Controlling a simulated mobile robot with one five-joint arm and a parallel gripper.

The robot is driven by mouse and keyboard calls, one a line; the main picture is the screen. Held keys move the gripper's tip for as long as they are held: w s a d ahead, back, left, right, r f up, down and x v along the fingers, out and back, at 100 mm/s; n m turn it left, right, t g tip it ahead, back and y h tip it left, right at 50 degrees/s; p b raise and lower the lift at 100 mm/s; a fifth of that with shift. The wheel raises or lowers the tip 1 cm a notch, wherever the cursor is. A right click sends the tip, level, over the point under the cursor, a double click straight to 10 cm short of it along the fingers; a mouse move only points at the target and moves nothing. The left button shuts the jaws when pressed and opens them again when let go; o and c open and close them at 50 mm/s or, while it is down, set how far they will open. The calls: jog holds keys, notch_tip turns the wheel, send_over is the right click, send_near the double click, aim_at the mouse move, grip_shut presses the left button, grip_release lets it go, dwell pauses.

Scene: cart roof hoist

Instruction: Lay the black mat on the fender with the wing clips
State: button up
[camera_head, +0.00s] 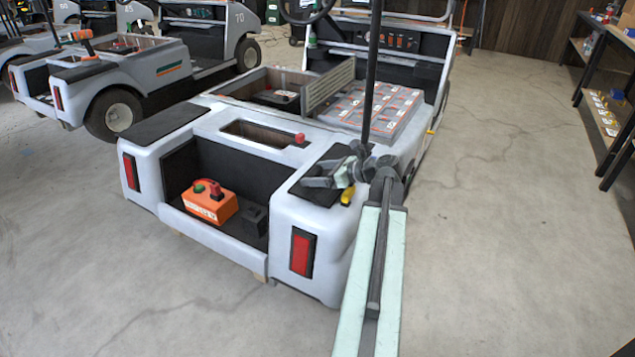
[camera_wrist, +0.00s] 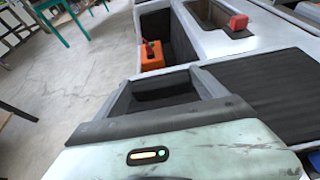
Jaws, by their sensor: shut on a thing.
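A white cart stands with its rear towards me in the head view. A black mat (camera_head: 312,191) lies over the top of its right rear fender (camera_head: 322,226). It shows as a dark ribbed sheet in the wrist view (camera_wrist: 270,90). My gripper (camera_head: 318,180) is low over this mat, and its fingers (camera_wrist: 160,82) hide part of it. The gripper appears shut on the mat; the exact grip is hard to see. A yellow clip (camera_head: 347,195) sits at the fender's outer side, beside the mat. A second clip is not clear.
The left fender carries a dark pad (camera_head: 165,123). An orange box (camera_head: 210,204) stands in the rear well. A red knob (camera_head: 300,138) sits on the deck, near a block of batteries (camera_head: 375,108). Other carts stand behind left, and shelves right. The right floor is clear.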

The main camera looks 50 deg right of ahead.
jog(key=shift+f, duration=0.4)
jog(key=shift+f+b, duration=0.5)
jog(key=shift+f, duration=0.1)
jog(key=shift+s+a, duration=0.1)
jog(key=o, duration=1.9)
jog(key=shift+r, duration=0.1)
jog(key=p+v, duration=0.3)
jog(key=v, duration=0.2)
jog(key=r+p+v, duration=0.1)
jog(key=p+v, duration=0.1)
jog(key=v, duration=0.4)
jog(key=shift+p, duration=0.4)
jog(key=shift+s+r, duration=0.1)
jog(key=shift+s, duration=0.35)
